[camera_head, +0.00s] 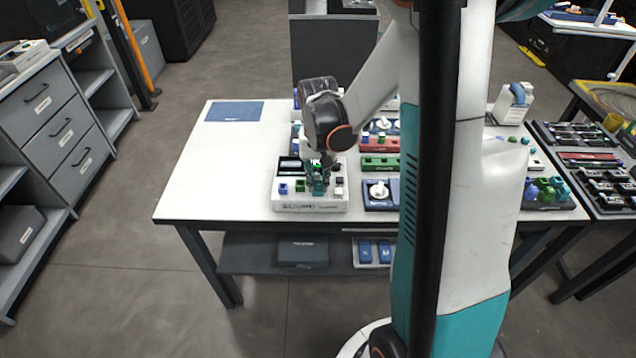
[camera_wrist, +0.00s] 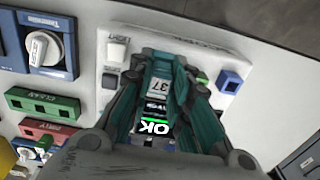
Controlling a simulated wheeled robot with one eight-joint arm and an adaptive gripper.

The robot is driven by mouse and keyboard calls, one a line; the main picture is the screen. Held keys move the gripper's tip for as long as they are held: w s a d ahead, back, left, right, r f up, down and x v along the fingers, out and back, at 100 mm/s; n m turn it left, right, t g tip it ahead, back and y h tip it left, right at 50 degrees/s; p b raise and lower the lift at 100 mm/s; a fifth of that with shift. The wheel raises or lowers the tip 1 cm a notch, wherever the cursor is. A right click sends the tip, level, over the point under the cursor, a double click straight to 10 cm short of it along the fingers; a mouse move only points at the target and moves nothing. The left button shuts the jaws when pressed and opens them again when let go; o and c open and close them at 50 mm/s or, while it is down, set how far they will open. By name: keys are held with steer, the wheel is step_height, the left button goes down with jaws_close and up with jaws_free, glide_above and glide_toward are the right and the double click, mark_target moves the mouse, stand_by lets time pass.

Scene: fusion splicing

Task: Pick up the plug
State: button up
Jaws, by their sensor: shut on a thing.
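My gripper (camera_head: 318,186) has teal fingers and points down over the white device (camera_head: 290,206) near the front of the table. A blue block (camera_wrist: 229,83) and a small green piece (camera_wrist: 203,78) sit on the device beside the fingers.
A dark blue tray with a white knob (camera_wrist: 40,48) stands beside the device. Green (camera_wrist: 43,104) and red (camera_wrist: 48,132) blocks lie near it. A blue mat (camera_head: 234,111) lies at the table's back left. The table's left part is clear.

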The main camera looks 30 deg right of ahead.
mark_target(318, 177)
steer(key=shift+r, duration=0.1)
step_height(318, 177, up, 20)
steer(key=p, duration=0.7)
steer(key=shift+o, duration=1.4)
steer(key=c, duration=0.3)
steer(key=shift+f, duration=0.2)
